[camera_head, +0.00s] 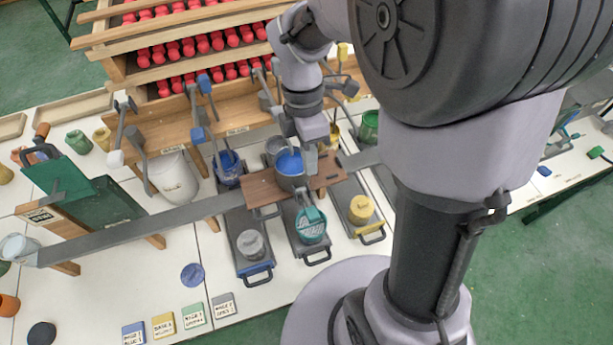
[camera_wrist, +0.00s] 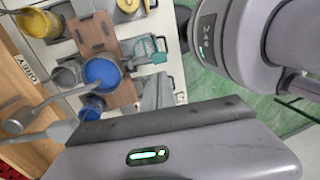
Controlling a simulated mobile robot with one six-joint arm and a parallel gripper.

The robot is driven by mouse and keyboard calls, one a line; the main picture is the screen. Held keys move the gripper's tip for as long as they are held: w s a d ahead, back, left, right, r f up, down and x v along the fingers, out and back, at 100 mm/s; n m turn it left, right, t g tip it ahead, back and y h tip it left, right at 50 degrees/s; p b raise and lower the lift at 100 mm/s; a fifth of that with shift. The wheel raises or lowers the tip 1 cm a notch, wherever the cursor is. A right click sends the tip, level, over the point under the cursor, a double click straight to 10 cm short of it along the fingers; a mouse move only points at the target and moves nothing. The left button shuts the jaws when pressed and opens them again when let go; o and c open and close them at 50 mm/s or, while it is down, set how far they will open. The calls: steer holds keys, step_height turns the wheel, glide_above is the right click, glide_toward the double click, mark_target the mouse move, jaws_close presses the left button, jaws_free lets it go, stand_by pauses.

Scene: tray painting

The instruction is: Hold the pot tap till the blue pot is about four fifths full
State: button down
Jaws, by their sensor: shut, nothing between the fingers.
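The blue pot (camera_head: 290,166) is a grey pot with blue paint in it, standing on a brown board that bridges the grey rail. In the wrist view the paint in the blue pot (camera_wrist: 101,74) shows as a wide blue disc below the rim; its exact depth is hard to judge. My gripper (camera_head: 311,153) is shut and empty, pointing down just right of the pot and close to its rim. Grey tap levers (camera_wrist: 38,108) reach over beside the pot in the wrist view. I cannot tell whether my fingers touch a tap; the fingertips are partly hidden.
Another container with blue paint (camera_head: 229,168) stands left of the pot. A teal-topped pot (camera_head: 311,225), a yellow-lidded pot (camera_head: 361,209) and a grey-lidded pot (camera_head: 251,245) stand in front. A wooden rack of red bottles (camera_head: 190,45) rises behind. Small labelled cards (camera_head: 164,325) lie at the front.

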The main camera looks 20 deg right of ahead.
mark_target(313, 212)
steer(key=b+x, duration=0.5)
steer(key=x, duration=0.9)
steer(key=shift+a+b, duration=0.15)
steer(key=shift+b, duration=0.25)
steer(key=shift+w, duration=0.1)
